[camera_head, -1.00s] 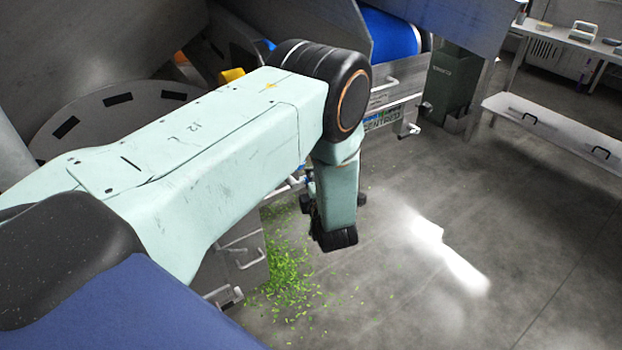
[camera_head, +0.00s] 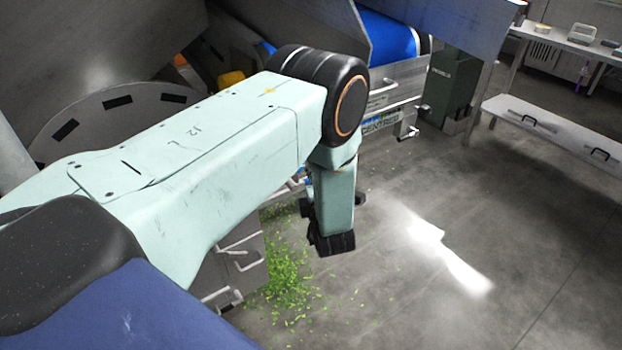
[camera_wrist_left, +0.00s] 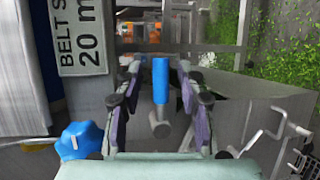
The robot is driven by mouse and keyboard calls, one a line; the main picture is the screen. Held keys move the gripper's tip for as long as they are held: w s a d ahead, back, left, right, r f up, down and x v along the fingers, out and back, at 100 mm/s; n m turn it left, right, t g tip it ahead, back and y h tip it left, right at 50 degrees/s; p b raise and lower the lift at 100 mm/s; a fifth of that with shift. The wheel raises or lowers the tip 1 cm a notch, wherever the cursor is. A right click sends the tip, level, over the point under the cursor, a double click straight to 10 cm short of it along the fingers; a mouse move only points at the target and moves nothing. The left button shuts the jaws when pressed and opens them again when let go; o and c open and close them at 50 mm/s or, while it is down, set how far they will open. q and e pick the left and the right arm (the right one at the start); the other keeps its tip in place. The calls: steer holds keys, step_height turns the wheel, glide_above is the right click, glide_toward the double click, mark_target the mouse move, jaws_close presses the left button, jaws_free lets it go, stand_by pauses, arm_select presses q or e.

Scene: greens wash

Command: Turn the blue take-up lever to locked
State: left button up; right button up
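The blue lever handle (camera_wrist_left: 161,82) stands upright in the left wrist view, with a grey rounded end below it. My left gripper (camera_wrist_left: 159,70) is open, with one finger on each side of the handle. Gaps show between the handle and both fingers, so it is not gripped. In the head view my left arm reaches across from the left and its wrist points down beside the machine. The lever cannot be made out there, and the fingers are mostly hidden. My right gripper is not in view.
A blue lobed knob (camera_wrist_left: 78,140) is close to the gripper's left. A belt sign (camera_wrist_left: 84,35) is on a panel above it. Green scraps (camera_head: 285,275) litter the floor. A blue belt (camera_head: 388,35) and a dark green bin (camera_head: 450,85) are beyond. Open floor lies to the right.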

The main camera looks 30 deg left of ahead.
arm_select(q)
steer(key=shift+s+d, duration=0.1)
steer(key=v, duration=1.1)
steer(key=shift+s+d+r, duration=0.15)
steer(key=shift+s+d, duration=0.1)
steer(key=shift+d, duration=0.05)
steer(key=s+d+f+m+g+h, duration=0.35)
steer(key=s+f+m+h, duration=0.6)
steer(key=m, duration=0.95)
steer(key=s+f+m+g+h, duration=0.1)
steer(key=s+m+g, duration=0.3)
steer(key=s, duration=0.7)
steer(key=s+d+f+m+g+h, duration=0.1)
steer(key=s+f+m+g, duration=0.2)
steer(key=s, duration=0.8)
steer(key=shift+d+f+m+g, duration=0.35)
steer(key=shift+m+g, duration=0.2)
steer(key=shift+m, duration=0.25)
